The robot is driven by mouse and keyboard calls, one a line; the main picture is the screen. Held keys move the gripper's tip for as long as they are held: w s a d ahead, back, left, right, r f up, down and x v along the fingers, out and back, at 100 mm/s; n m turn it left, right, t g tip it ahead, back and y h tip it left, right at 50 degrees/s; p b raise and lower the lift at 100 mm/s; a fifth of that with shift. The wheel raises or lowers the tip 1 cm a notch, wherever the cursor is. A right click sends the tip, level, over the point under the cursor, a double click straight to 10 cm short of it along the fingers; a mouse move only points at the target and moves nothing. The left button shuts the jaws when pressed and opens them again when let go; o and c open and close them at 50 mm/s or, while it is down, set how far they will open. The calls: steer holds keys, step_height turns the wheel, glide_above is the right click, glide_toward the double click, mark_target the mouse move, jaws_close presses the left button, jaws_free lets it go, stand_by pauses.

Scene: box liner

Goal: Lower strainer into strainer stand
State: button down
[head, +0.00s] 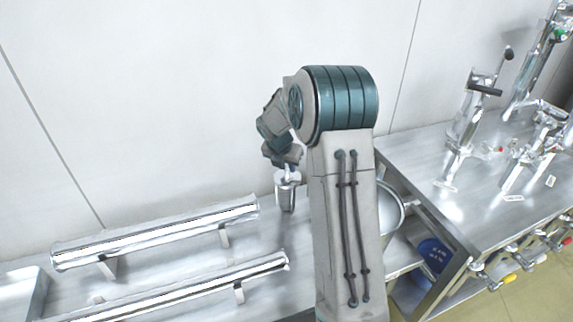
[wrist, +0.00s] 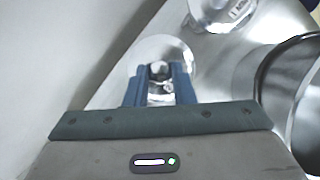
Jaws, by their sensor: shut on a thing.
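My gripper (head: 287,176) points down over the steel counter, left of my arm in the head view. It is shut on a shiny metal piece, which I take to be the strainer (head: 286,195); it hangs roughly upright below the fingers. In the wrist view my gripper's blue fingers (wrist: 160,86) close on its middle, with its round, shiny top (wrist: 150,50) around them. I cannot tell whether its lower end touches anything. I cannot clearly make out the strainer stand in either view.
Two long steel tubes (head: 160,232) (head: 185,287) lie on brackets at the left. A steel bowl (head: 391,208) is partly behind my arm; its rim shows in the wrist view (wrist: 268,75). Another round metal piece (wrist: 212,14) is nearby. A bench with valves (head: 440,195) stands right; a wall is behind.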

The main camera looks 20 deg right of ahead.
steer(key=c, duration=1.1)
jaws_free()
steer(key=shift+c, duration=0.2)
steer(key=shift+f, duration=0.1)
steer(key=v, duration=1.4)
